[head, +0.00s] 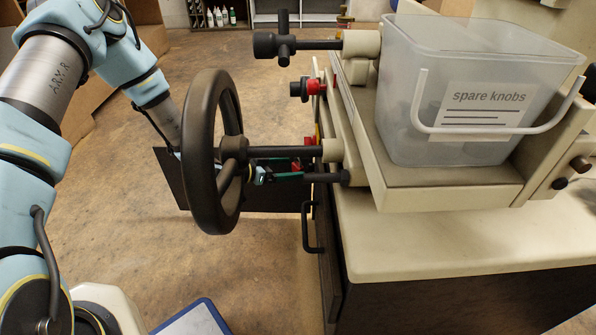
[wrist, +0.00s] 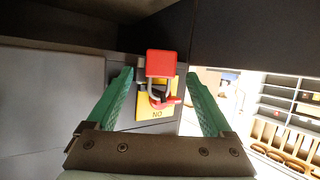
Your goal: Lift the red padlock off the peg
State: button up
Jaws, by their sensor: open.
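The red padlock (wrist: 160,64) is in the middle of the wrist view, its red body above its grey shackle in the picture. The shackle lies by a red part (wrist: 169,100), likely the peg, in front of a yellow tag (wrist: 157,113) reading "NO". My gripper (wrist: 160,74) is open, with one green finger on each side of the padlock and a visible gap to each. Whether the padlock is fully between the fingers in depth, I cannot tell. In the head view the green fingers (head: 289,177) reach right past the handwheel, which partly hides my gripper; a small red patch there may be the padlock.
A black handwheel (head: 205,150) on a shaft stands close in front of my wrist. A black lever handle (head: 285,45) and a red-collared knob (head: 308,88) project above. A clear bin marked "spare knobs" (head: 400,130) sits on the machine. Open floor lies left.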

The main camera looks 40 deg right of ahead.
aim_at(298, 165)
jog(key=shift+x, duration=1.2)
jog(key=shift+c, duration=0.2)
grip_shut()
